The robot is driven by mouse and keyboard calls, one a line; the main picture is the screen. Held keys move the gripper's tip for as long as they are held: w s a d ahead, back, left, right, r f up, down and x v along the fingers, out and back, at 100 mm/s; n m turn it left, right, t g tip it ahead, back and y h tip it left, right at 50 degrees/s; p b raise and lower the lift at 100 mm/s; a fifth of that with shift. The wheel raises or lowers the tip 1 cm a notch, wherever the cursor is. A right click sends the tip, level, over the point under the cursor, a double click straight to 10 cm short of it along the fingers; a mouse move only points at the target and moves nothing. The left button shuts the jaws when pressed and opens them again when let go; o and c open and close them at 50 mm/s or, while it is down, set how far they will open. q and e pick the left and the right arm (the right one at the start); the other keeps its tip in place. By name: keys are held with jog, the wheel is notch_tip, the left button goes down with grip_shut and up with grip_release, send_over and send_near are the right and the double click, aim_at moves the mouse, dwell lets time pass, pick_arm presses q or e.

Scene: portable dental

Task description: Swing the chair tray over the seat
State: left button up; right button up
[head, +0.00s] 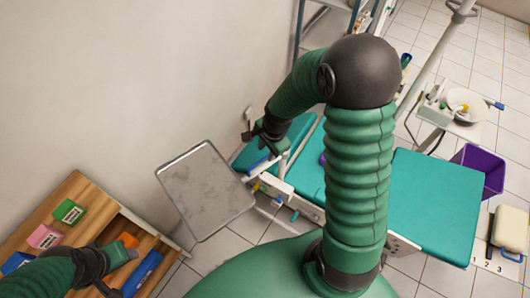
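The chair tray (178,180), a flat grey metal rectangle, stands out to the left of the teal dental chair (435,205). It is beside the seat, not over it. My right arm arches over the chair and hides part of it. My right gripper (268,145) is right of the tray's upper right edge, above the chair's left end, with its fingers apart. I cannot tell whether it touches the white bracket there. My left gripper (122,270) is at the lower left over the wooden unit, with its fingers apart and nothing seen between them.
The wooden unit (85,192) at the lower left holds green, pink, orange and blue items. A wall closes off the left. A purple bin (480,170), a basin (466,104) and a beige case (508,229) stand on the right.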

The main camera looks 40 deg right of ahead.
jog(key=f, duration=0.2)
jog(key=shift+d+f, duration=0.3)
jog(key=shift+d, duration=0.1)
jog(key=shift+a+f, duration=0.1)
jog(key=shift+f, duration=0.05)
jog(key=shift+a, duration=0.65)
jog(key=shift+w+a, duration=0.1)
jog(key=c, duration=0.5)
grip_shut()
jog(key=shift+d, duration=0.4)
pick_arm(q)
jog(key=shift+s+r, duration=0.15)
jog(key=shift+s, duration=0.2)
jog(key=shift+a, duration=0.1)
